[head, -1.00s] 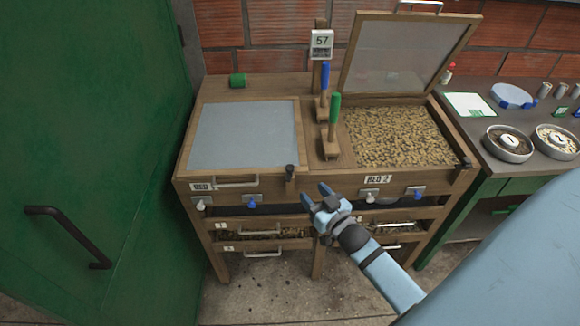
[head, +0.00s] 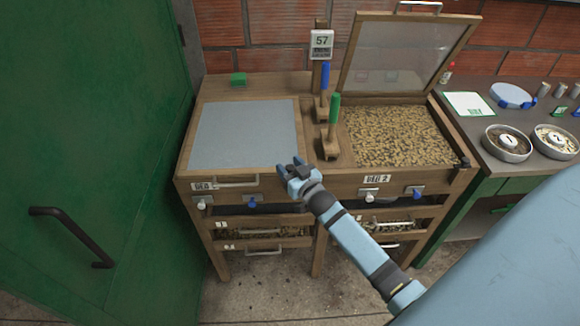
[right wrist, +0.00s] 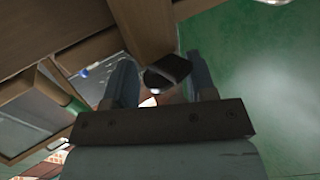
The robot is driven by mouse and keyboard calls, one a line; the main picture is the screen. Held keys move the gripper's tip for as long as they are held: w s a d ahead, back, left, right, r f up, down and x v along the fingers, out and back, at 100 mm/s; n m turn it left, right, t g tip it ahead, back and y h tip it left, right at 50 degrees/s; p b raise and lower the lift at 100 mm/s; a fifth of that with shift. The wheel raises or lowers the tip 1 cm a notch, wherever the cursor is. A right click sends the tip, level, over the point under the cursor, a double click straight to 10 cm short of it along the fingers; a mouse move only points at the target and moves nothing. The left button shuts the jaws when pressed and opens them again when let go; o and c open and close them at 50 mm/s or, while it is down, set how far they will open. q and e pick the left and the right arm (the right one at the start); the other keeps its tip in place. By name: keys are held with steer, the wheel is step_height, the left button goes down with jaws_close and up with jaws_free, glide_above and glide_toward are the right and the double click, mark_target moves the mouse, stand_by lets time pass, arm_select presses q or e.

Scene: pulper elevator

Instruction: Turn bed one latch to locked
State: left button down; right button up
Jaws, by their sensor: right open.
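Bed one (head: 243,137) is the left wooden bed, with its grey lid closed. My right gripper (head: 289,166) is at the front right corner of bed one, at the place of its dark latch, which it hides in the head view. In the right wrist view, a dark block that looks like the latch (right wrist: 167,72) is between the two open fingers. I cannot tell whether the fingers touch it or which way the latch is turned. My left gripper is not in view.
Bed two (head: 400,137) has its lid (head: 405,55) raised and a dark latch (head: 463,162) at its front right. A green-handled tool (head: 333,122) and a blue-handled tool (head: 324,85) stand between the beds. A green door (head: 80,200) is on the left.

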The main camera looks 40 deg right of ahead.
steer(key=c, duration=0.8)
steer(key=shift+r+n+y+p, duration=0.2)
steer(key=shift+n+y+p, duration=0.4)
steer(key=shift+y+p, duration=0.25)
steer(key=shift+c, duration=0.3)
steer(key=shift+n+y+p, duration=0.3)
steer(key=shift+n+y, duration=0.3)
steer(key=shift+y, duration=0.45)
steer(key=shift+f+n+g+y, duration=0.15)
steer(key=shift+n+g+y, duration=0.2)
steer(key=shift+y, duration=0.25)
steer(key=o, duration=0.9)
steer(key=shift+c, duration=0.2)
steer(key=shift+s, duration=0.15)
